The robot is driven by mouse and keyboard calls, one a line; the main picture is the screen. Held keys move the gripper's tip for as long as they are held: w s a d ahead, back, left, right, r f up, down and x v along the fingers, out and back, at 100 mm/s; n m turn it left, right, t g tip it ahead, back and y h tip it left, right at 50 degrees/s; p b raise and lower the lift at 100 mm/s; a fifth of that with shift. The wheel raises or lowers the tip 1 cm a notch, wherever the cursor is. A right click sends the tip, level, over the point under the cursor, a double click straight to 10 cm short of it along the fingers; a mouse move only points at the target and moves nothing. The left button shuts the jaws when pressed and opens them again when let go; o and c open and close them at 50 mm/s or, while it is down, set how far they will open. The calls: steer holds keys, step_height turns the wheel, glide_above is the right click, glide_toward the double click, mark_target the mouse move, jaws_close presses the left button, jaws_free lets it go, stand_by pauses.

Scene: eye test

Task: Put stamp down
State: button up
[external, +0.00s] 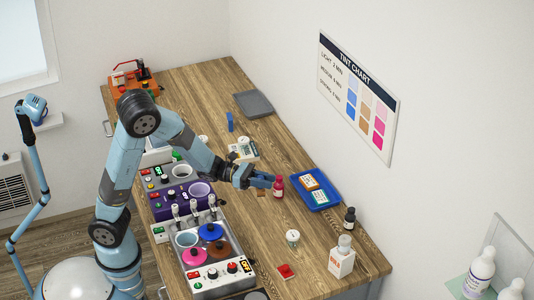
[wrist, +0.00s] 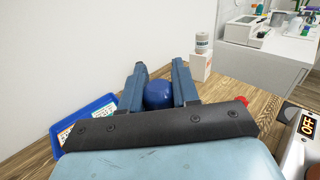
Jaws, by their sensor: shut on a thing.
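A blue tray (external: 332,202) with an orange and a teal card lies right of my gripper. A dark bottle (external: 350,216), a white box (external: 341,263), a white tub (external: 292,237) and a red piece (external: 286,271) stand around. Bare wood (external: 255,220) lies in front.

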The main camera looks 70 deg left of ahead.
steer(key=s+a+f+m+g+h, duration=0.1)
steer(key=s+f, duration=0.2)
steer(key=s, duration=0.2)
steer(key=shift+a+f+m+g+h, duration=0.25)
steer(key=shift+a+m+g+h, duration=0.05)
steer(key=shift+g+h, duration=0.1)
steer(key=w+f, duration=0.1)
steer(key=w, duration=0.2)
steer(key=w+d+f, duration=0.1)
steer(key=w, duration=0.2)
steer(key=w+f, duration=0.2)
steer(key=shift+w+d+f, duration=0.1)
steer(key=shift+w+d, duration=0.05)
steer(key=shift+w, duration=0.25)
jaws_close()
steer(key=w+f, duration=0.4)
steer(key=f, duration=0.1)
steer(key=shift+d, duration=0.2)
steer(key=shift+w+f, duration=0.35)
steer(key=shift+f, duration=1.45)
steer(key=shift+f, duration=0.1)
